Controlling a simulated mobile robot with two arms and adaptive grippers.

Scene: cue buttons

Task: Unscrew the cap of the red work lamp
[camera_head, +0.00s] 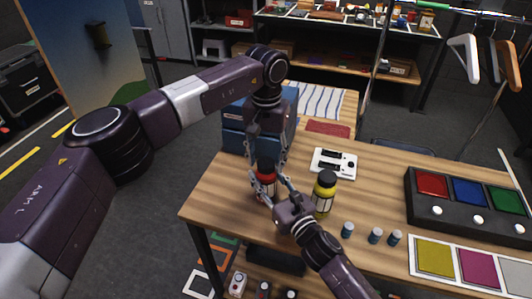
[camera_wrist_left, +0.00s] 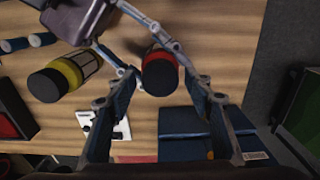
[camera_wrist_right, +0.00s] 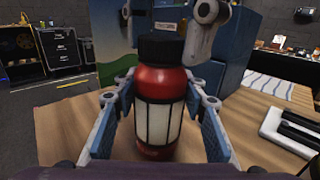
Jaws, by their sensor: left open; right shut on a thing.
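The red work lamp (camera_wrist_right: 160,112) stands upright on the wooden table, with a red body, a pale caged window and a black cap (camera_wrist_right: 161,48). My right gripper (camera_head: 268,191) is shut around the lamp's body from the front. My left gripper (camera_head: 267,150) points down above the lamp. Its fingers are open on either side of the cap, as the left wrist view (camera_wrist_left: 160,100) shows, with gaps between fingers and cap. The lamp also shows from above in the left wrist view (camera_wrist_left: 159,70).
A yellow lamp (camera_head: 325,192) with a black cap stands just right of the red one. Several small blue cylinders (camera_head: 375,235), a white device (camera_head: 334,163), a button box (camera_head: 460,204) and colour cards (camera_head: 434,256) lie farther right. A blue box (camera_head: 236,128) stands behind.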

